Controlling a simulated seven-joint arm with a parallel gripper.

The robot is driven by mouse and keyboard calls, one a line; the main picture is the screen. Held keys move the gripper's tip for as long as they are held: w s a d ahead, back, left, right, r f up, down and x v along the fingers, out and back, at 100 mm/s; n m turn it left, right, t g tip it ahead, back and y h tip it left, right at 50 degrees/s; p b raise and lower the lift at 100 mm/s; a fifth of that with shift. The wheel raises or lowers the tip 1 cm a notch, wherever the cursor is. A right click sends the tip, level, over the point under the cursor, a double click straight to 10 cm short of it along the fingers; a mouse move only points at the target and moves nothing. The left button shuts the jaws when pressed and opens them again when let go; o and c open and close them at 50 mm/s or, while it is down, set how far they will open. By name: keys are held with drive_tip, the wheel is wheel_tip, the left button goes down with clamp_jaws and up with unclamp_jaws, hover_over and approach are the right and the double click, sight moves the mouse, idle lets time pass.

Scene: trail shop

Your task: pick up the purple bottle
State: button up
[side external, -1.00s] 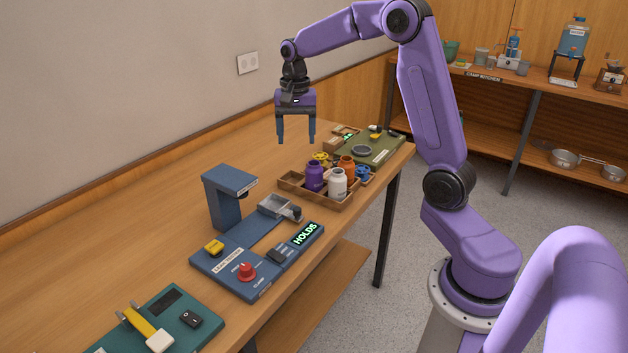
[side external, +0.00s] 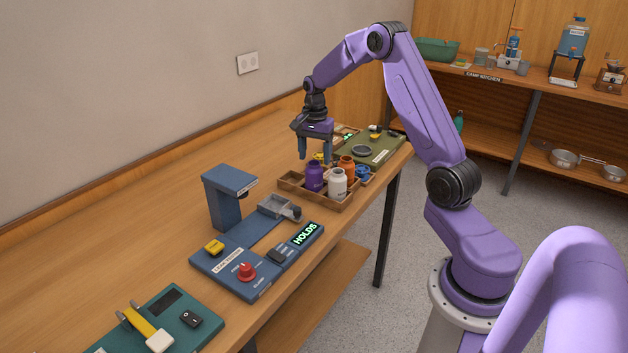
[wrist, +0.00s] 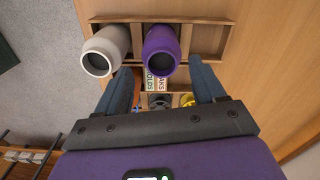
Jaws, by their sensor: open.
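The purple bottle (side external: 314,176) stands upright in a wooden tray (side external: 322,201) on the bench, beside a white bottle (side external: 337,183). An orange bottle (side external: 346,165) is behind them. My gripper (side external: 315,157) is open and empty, just above and behind the purple bottle in the side view. In the wrist view, the purple bottle (wrist: 160,50) shows its dark open mouth beyond the gap between my fingers (wrist: 165,85). The white bottle (wrist: 106,50) is to its left there. The orange bottle is mostly hidden by my left finger in that view.
A blue leak tester (side external: 255,262) with a raised post (side external: 229,195) stands nearer the camera. A green board (side external: 375,147) lies behind the tray, and a blue item (side external: 363,172) sits near the tray's right end. The bench left of the tray is clear.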

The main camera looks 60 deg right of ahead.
sight(314, 174)
drive_tip(key=shift+w+d+f, duration=0.1)
drive_tip(key=shift+w+f, duration=0.05)
drive_tip(key=shift+f, duration=3.65)
drive_tip(key=c, duration=0.9)
